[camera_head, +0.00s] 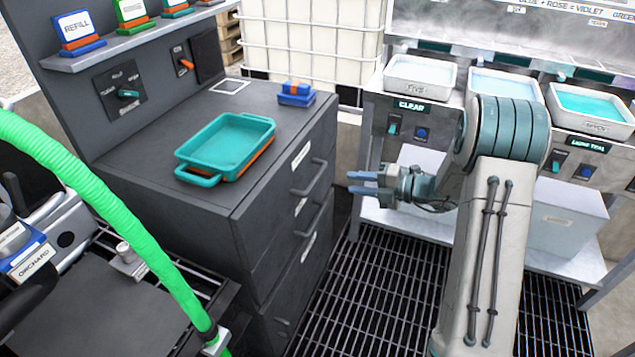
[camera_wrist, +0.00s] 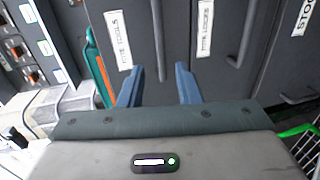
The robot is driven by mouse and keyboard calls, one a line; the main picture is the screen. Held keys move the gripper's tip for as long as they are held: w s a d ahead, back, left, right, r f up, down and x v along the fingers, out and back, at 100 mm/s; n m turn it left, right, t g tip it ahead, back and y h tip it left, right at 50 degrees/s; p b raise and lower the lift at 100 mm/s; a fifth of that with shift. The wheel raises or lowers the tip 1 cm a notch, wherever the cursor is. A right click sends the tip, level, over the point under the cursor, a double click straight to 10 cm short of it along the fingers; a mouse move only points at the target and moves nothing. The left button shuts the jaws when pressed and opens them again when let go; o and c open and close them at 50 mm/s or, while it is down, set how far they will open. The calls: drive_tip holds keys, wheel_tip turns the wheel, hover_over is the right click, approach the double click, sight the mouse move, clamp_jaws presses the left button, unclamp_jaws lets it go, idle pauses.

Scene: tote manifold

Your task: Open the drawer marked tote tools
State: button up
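The drawer marked tote tools (camera_wrist: 118,45) is at the left of the wrist view, which shows the cabinet front turned sideways. Its bar handle (camera_wrist: 158,45) lies ahead of the gap between my fingers. In the head view it is the top drawer, with a white label (camera_head: 301,156) and a dark handle (camera_head: 309,180); it looks shut. My gripper (camera_head: 351,182) is to the right of that handle, with its blue fingers pointing at the cabinet. In the wrist view the fingers (camera_wrist: 158,78) are apart with nothing between them. The handle appears beyond the fingertips.
The drawer marked tote locks (camera_wrist: 205,30) is below the top one, and another drawer (camera_wrist: 304,20) follows. A teal tray (camera_head: 228,145) and a blue-orange block (camera_head: 296,94) sit on the cabinet top. A basin bench (camera_head: 420,75) stands to the right. Floor grating (camera_head: 370,280) lies below.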

sight(317, 177)
drive_tip(key=b+x, duration=0.1)
drive_tip(key=x, duration=1.1)
clamp_jaws()
drive_tip(key=shift+d, duration=0.2)
drive_tip(key=shift+s, duration=0.1)
